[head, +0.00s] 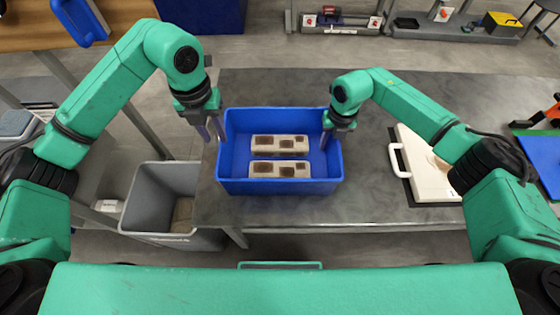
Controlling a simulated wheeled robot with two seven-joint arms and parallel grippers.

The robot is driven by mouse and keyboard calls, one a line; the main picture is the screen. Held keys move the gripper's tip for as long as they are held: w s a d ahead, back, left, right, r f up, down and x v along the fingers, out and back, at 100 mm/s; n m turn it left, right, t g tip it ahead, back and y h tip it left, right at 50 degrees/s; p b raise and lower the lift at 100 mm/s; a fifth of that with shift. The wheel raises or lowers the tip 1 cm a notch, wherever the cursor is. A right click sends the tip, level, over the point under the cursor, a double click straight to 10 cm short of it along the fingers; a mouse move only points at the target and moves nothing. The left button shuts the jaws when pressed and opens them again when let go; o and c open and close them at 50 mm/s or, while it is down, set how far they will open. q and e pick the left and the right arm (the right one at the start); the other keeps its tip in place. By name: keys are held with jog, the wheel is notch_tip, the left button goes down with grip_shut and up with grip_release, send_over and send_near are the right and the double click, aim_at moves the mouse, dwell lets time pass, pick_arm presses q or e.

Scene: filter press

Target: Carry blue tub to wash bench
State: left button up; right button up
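The blue tub (280,187) stands upright near the left end of the grey bench top. Two beige blocks with dark recesses lie inside it, a rear block (280,144) and a front block (279,169). My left gripper (217,135) is at the tub's left wall, pointing down with its fingers near the rim. My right gripper (326,140) is at the tub's right wall, its fingers at the rim. I cannot tell whether either gripper is closed on the wall. No label in view marks which surface is the wash bench.
The grey bench (380,210) has free room behind the tub. A white plate with a handle (422,178) lies to the right on a dark mat. A grey bin (160,205) stands on the floor at left. A wooden table (40,33) is at the upper left.

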notch_tip(320, 180, up, 12)
jog(key=shift+d, duration=0.2)
jog(key=shift+f, duration=0.1)
dwell(0.3)
